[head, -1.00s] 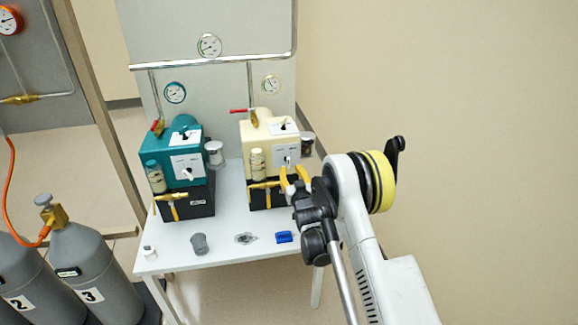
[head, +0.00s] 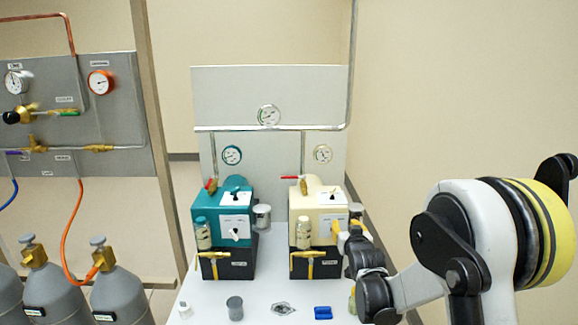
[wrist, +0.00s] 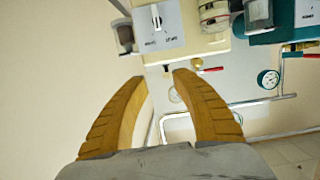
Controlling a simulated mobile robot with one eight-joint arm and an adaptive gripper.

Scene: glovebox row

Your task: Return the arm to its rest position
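My gripper (head: 345,228) is at the right front of the cream pump unit (head: 318,203) in the head view, with my arm reaching in from the right. In the wrist view my gripper's two tan fingers (wrist: 162,76) stand apart with nothing between them. The cream unit shows upside down beyond the fingertips in the wrist view (wrist: 185,30). In the head view my arm hides part of the table's right side.
A teal unit (head: 222,215) stands left of the cream one on the white table (head: 262,290). A grey cup (head: 235,307), a blue block (head: 323,312) and a jar (head: 262,216) are on the table. Gas cylinders (head: 118,295) stand at left. The right wall is bare.

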